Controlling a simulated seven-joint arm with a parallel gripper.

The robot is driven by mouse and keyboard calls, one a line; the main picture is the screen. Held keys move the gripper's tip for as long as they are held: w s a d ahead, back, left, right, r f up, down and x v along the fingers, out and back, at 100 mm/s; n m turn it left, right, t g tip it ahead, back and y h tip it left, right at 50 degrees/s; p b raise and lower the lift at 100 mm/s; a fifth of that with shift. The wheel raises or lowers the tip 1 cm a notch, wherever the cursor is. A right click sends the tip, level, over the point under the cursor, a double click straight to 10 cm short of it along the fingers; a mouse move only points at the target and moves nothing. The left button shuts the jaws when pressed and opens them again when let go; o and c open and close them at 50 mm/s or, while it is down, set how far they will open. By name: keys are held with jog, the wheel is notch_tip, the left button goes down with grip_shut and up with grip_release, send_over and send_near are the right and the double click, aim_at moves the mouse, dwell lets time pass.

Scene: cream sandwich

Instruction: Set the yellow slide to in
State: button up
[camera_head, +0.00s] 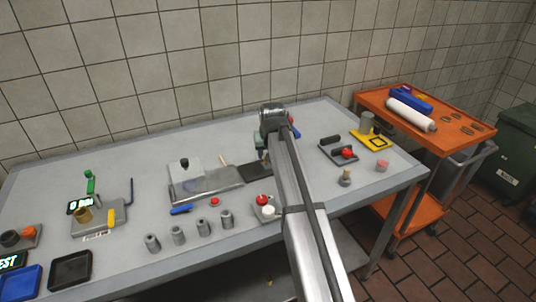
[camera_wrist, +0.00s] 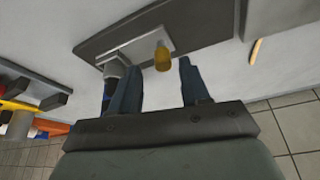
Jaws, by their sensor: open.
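A yellow-orange knob (camera_wrist: 162,58), which looks like the yellow slide, stands on a pale plate (camera_wrist: 137,46) set on a dark grey base (camera_wrist: 205,22) in the wrist view. My gripper (camera_wrist: 157,68) is open, its two blue-grey fingers on either side of the knob. The knob shows in the gap between the fingertips, and I cannot tell if either finger touches it. In the head view, my arm hides the knob, and a dark plate (camera_head: 256,171) shows beside my gripper (camera_head: 262,152). No in or out marking is readable.
A grey fixture (camera_head: 210,184) stands left of my gripper. Several grey cylinders (camera_head: 178,235) line the table front. A red-topped unit (camera_head: 346,153) and a yellow plate (camera_head: 388,145) stand at right. A thin wooden stick (camera_wrist: 257,50) lies near the fingers.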

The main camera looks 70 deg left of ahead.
jog(key=v, duration=1.2)
jog(key=shift+r, duration=0.15)
